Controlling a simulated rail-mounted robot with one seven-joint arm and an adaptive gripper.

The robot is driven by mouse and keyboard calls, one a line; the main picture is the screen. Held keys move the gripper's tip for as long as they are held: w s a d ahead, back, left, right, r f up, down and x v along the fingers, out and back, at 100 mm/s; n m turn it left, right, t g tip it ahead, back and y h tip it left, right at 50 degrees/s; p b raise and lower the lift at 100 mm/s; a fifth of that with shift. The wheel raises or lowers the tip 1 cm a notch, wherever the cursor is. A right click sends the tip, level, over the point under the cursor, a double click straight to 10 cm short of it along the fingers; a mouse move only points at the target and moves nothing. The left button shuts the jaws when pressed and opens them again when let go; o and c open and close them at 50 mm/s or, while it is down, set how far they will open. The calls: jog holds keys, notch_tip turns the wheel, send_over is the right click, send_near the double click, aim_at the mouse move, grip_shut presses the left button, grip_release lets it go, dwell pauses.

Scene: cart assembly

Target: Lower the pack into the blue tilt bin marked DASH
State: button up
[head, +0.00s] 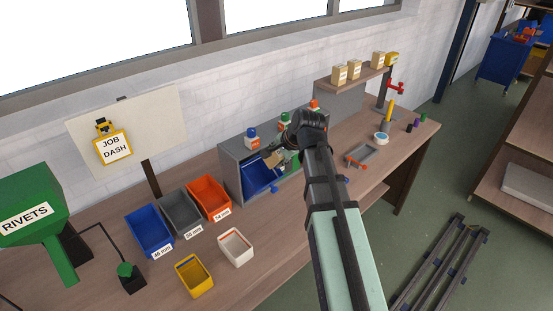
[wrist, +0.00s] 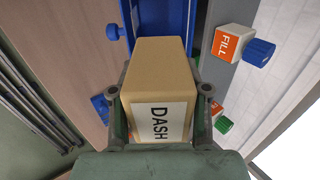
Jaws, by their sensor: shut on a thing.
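The pack is a tan box with a white DASH label (wrist: 160,85), seen large in the wrist view. My gripper (wrist: 160,92) is shut on it, with a finger on each side. In the head view the pack (head: 272,158) shows as a small tan patch, partly hidden by my gripper. The blue tilt bin (head: 258,178) is tipped open in a grey cabinet (head: 232,172) on the bench, and the pack is above or at its opening. Part of the blue bin (wrist: 168,18) shows beyond the pack in the wrist view. I cannot read a mark on it.
A white bottle with an orange FILL label and blue cap (wrist: 232,42) is beside the bin, on the cabinet top. A green tilt bin (head: 290,157) is beside the blue one. Open blue (head: 148,228), grey and orange bins stand left. The JOB DASH sign (head: 114,147) hangs behind.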

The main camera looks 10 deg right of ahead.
jog(key=shift+w+d+f, duration=0.1)
jog(key=shift+f, duration=0.1)
jog(key=shift+w+a+f+b, duration=0.3)
jog(key=shift+f+b, duration=0.15)
jog(key=shift+b, duration=0.15)
jog(key=b+x, duration=0.3)
jog(key=x, duration=0.2)
jog(key=shift+f+b, duration=0.15)
jog(key=shift+b, duration=0.15)
jog(key=shift+b+x, duration=1.35)
jog(key=shift+x, duration=2.4)
